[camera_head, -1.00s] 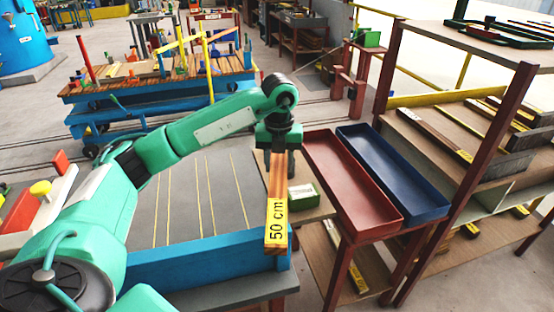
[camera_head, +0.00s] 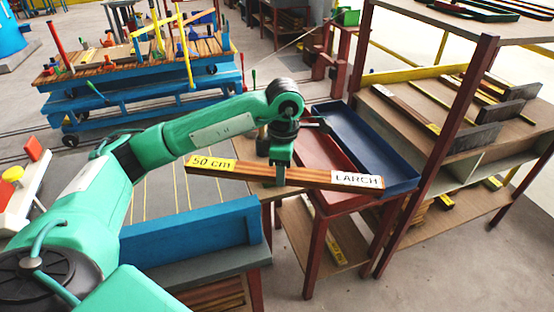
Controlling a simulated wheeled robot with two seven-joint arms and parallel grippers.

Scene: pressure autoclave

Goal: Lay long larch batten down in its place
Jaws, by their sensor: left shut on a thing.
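The long larch batten (camera_head: 300,178) is a brown wooden strip with a yellow "50 cm" label at its left end and a white "LARCH" label at its right end. My left gripper (camera_head: 278,176) is shut on it near the middle and holds it crosswise in the air. The batten's right part shows in front of the red tray (camera_head: 310,142). A blue tray (camera_head: 345,122) lies beside the red one, to its right. My right gripper is not in view.
A grey table with yellow lines and a blue raised edge (camera_head: 190,232) stands below and left of the batten. A wooden shelf rack (camera_head: 455,142) with battens stands at right. A blue trolley (camera_head: 140,95) with a slatted wooden top stands at back left.

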